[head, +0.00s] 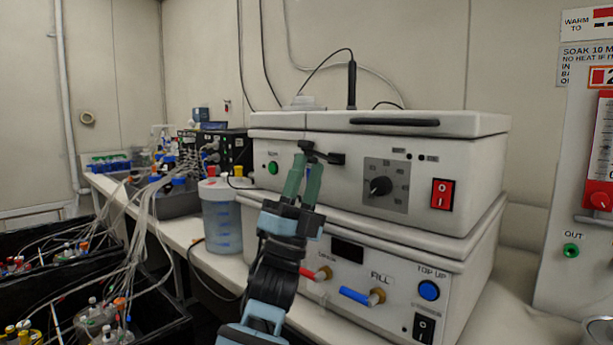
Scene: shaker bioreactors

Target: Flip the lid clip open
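The lid clip (328,156) is a small black piece on the front of the white upper unit, just under the front edge of its lid (450,122). My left gripper (307,163) reaches up in front of the unit, its two green fingers pointing up at the clip's left part. The fingertips overlap the clip in the picture; I cannot tell whether they touch it. A narrow gap shows between the fingers, but whether anything is held there is unclear. The lid lies flat on the unit. My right gripper is out of view.
The upper unit carries a dial (380,187) and a red switch (443,194). A lower white unit (470,282) with hose fittings stands beneath it. A translucent jug (221,222) stands left of my gripper. Tubed vessels (100,318) fill the lower left.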

